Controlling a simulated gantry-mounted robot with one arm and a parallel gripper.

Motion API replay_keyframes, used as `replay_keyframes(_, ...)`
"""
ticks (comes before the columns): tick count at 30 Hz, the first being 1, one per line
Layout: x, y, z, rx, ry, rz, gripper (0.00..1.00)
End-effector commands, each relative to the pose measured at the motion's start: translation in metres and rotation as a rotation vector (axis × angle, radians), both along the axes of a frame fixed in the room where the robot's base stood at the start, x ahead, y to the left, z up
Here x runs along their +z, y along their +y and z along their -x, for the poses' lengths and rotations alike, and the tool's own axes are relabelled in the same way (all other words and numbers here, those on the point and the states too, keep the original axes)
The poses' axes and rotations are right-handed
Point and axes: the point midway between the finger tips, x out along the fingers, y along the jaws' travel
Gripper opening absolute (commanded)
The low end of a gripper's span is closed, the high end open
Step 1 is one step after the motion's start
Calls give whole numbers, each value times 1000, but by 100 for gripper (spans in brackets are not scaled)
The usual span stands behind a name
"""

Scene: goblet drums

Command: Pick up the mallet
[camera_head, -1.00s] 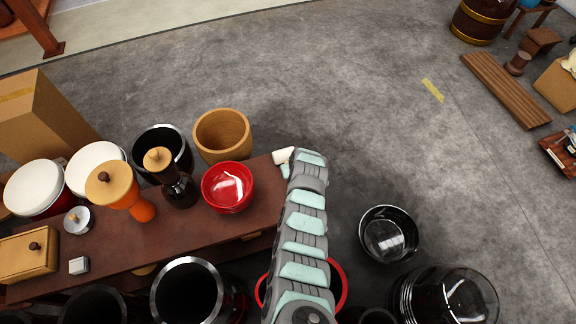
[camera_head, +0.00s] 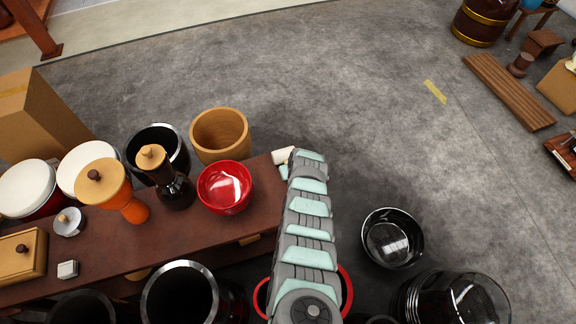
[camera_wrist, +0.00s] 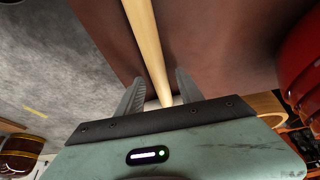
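The mallet shows in the wrist view as a long pale wooden handle (camera_wrist: 148,38). It runs from the top edge down between the two fingers of my gripper (camera_wrist: 159,76). The fingers are open, one on each side of the handle, with a small gap on both sides. The mallet's head is not clearly seen. In the head view my arm covers the gripper and most of this spot. A pale cylindrical piece (camera_head: 283,156) shows beside my arm at the table's right end; I cannot tell whether it is part of the mallet.
The brown table (camera_head: 195,228) holds a red bowl (camera_head: 225,188), an orange goblet drum (camera_head: 108,185) and a dark goblet drum (camera_head: 163,177). A tan pot (camera_head: 220,136) stands behind. Dark drums stand in front, and a black bowl (camera_head: 391,238) lies right of my arm.

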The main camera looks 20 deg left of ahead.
Motion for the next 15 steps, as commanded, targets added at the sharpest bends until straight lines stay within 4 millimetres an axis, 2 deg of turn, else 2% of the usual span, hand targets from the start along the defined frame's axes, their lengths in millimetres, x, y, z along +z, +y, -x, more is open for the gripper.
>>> replay_keyframes(2,0,0,0,0,0,0,36)
replay_keyframes(15,0,0,0,0,1,1,0)
